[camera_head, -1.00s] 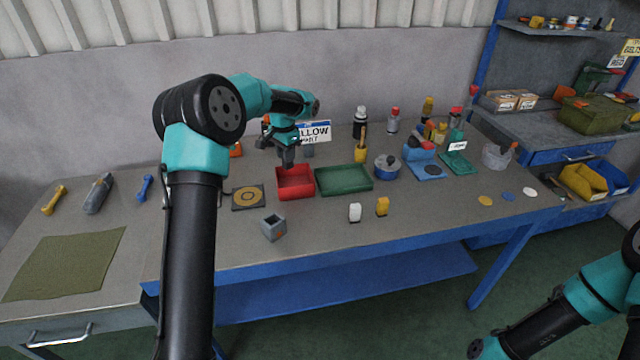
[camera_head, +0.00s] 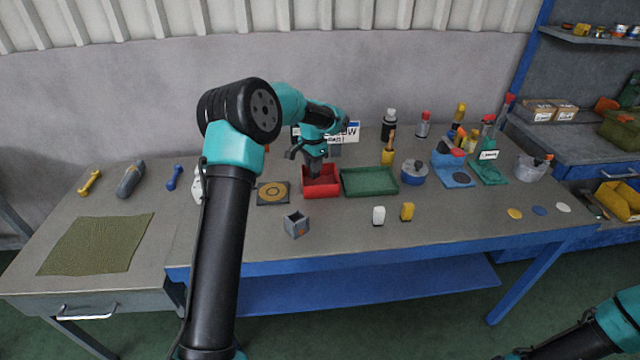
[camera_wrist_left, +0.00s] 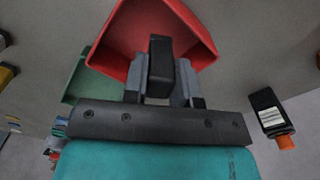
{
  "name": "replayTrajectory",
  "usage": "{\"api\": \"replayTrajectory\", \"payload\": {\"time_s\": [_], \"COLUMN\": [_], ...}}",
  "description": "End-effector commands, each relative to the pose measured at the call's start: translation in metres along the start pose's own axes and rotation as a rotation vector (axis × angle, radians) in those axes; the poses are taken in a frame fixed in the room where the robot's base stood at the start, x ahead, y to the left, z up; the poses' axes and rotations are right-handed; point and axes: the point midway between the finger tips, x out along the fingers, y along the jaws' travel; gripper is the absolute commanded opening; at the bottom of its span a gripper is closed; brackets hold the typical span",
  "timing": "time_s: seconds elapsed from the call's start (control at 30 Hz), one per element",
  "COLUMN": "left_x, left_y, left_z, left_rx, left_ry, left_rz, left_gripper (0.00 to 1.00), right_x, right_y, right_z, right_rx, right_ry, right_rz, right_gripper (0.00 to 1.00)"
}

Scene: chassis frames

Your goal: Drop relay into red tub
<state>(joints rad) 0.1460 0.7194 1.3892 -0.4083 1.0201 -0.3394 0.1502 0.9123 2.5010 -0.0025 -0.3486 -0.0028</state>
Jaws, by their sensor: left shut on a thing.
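The red tub (camera_head: 322,192) stands open on the workbench, left of a green tray. My left gripper (camera_head: 314,163) is directly over the tub, pointing down, with its tips near or within the tub's opening. In the left wrist view it (camera_wrist_left: 163,88) is shut on a dark block, the relay (camera_wrist_left: 160,62). The red tub (camera_wrist_left: 195,35) lies behind the relay in that view. I cannot tell whether the relay touches the tub. My right gripper is outside the views; only part of that arm shows at lower right.
The green tray (camera_head: 370,181) sits beside the tub. A target plate (camera_head: 273,193) lies to its left and a grey open box (camera_head: 296,224) in front. Bottles stand behind.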

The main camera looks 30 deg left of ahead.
Motion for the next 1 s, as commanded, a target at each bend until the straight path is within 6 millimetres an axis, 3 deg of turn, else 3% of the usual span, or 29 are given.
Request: {"api": "replayTrajectory", "payload": {"time_s": [0.17, 0.47, 0.5, 0.8, 1.0], "left_x": [0.0111, 0.0127, 0.0127, 0.0125, 0.0125], "left_y": [0.0001, 0.0000, 0.0000, 0.0000, 0.0000], "left_z": [0.0001, 0.0001, 0.0001, 0.0001, 0.0001], "left_rx": [0.000, 0.000, 0.000, 0.000, 0.000], "left_ry": [0.000, 0.000, 0.000, 0.000, 0.000], "left_rz": [0.001, 0.000, 0.000, 0.000, 0.000], "left_gripper": [0.02, 0.02, 0.28, 0.56, 0.56], "right_x": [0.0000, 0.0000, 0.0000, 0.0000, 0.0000], "right_y": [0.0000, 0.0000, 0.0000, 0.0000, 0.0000], "right_z": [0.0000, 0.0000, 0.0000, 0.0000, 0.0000], "right_rx": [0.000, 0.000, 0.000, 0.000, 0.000], "right_ry": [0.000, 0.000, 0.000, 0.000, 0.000], "right_rz": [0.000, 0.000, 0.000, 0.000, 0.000], "right_gripper": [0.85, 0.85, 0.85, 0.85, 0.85]}}
